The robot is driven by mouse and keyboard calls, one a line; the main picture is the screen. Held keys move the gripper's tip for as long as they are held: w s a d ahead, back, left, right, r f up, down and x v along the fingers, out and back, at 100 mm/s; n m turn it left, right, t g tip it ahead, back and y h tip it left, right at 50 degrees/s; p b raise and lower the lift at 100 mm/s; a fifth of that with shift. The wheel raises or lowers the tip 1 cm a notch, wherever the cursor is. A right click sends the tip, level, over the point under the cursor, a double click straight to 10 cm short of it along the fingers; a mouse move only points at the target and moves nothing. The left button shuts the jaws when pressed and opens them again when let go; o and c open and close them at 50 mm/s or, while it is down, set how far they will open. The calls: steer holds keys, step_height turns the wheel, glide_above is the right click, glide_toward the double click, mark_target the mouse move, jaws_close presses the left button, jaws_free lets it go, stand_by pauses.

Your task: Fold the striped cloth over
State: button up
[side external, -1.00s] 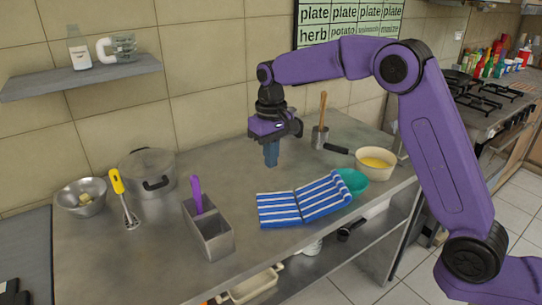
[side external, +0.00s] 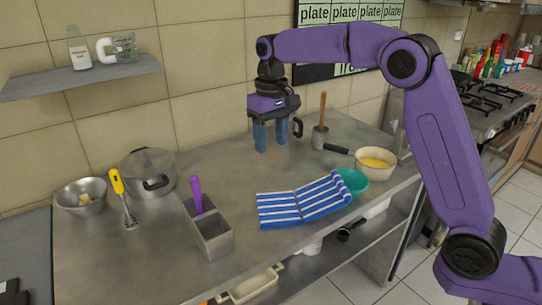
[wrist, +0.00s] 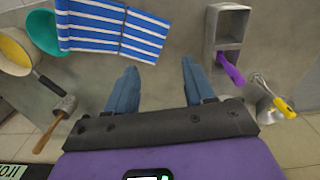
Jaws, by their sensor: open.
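The blue and white striped cloth (side external: 300,204) lies near the front edge of the counter. Its left part is flat and its right part rises, leaning on the teal bowl (side external: 353,184). The cloth also shows at the top left of the wrist view (wrist: 112,28), with a crease line across it. My gripper (side external: 271,147) is open and empty, with blue fingers pointing down. It is above the counter, behind the cloth and apart from it. In the wrist view the gripper (wrist: 158,70) has its two fingers spread, with bare counter between them.
A grey divided holder with a purple-handled tool (side external: 210,232) stands left of the cloth. A cream pan (side external: 375,164) stands at the right, and a wooden-handled mallet (side external: 320,135) behind. A pot (side external: 148,172), whisk (side external: 125,200) and metal bowl (side external: 80,196) are at the left. The counter's middle is clear.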

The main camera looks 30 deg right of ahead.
step_height(320, 180, up, 12)
steer(key=shift+r, duration=0.15)
stand_by(0.4)
steer(key=shift+c, duration=0.3)
